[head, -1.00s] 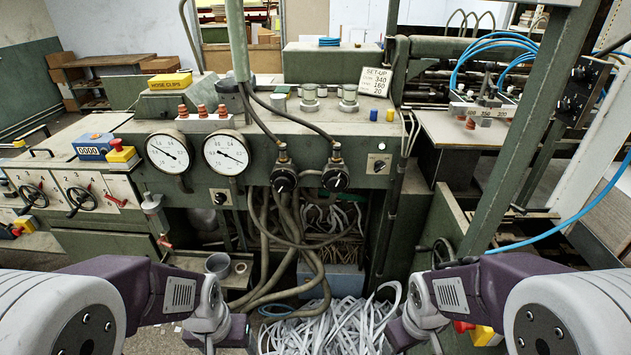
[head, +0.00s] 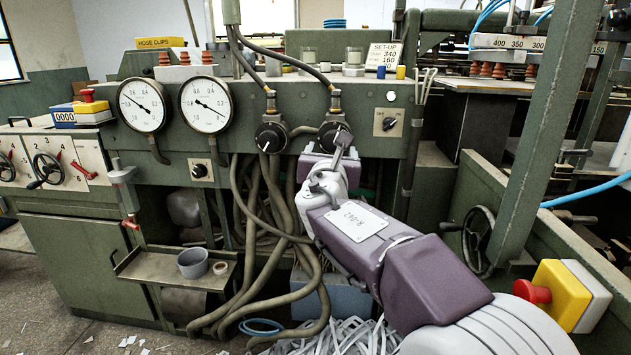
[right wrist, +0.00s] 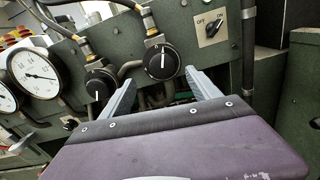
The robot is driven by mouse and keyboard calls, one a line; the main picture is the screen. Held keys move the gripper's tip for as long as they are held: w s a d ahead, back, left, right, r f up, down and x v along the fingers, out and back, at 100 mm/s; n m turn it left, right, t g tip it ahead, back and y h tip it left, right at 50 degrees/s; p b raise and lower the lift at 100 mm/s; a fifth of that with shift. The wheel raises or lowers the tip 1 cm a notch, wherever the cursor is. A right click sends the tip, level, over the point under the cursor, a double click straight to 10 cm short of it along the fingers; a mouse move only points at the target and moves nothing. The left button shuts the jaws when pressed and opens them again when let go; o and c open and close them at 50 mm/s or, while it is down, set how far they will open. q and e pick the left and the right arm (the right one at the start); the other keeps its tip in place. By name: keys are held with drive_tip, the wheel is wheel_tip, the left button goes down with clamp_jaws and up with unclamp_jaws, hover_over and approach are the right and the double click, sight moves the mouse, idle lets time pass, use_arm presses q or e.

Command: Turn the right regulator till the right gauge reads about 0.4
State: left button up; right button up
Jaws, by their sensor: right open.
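The right regulator (head: 335,136) is a black round knob with a white mark, under a brass hose fitting on the green panel. In the right wrist view, this knob (right wrist: 162,61) lies just beyond and between the fingertips, its mark near upright. My right gripper (head: 341,150) is open and empty; its fingers (right wrist: 161,80) point at the knob, and I cannot tell whether they touch it. In the head view a finger covers part of the knob. The right gauge (head: 205,105) is a white dial with its needle slanting to the lower right; its exact reading is too small to tell.
The left regulator (head: 270,138) sits close beside, and the left gauge (head: 142,105) is further left. A switch (head: 388,122) is on the right. Hoses (head: 262,200) hang below the regulators. A red stop button (head: 532,291) stands at lower right.

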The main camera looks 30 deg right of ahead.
drive_tip(key=x, duration=0.9)
drive_tip(key=shift+d+f, duration=0.2)
drive_tip(key=shift+f, duration=0.15)
drive_tip(key=c, duration=1.4)
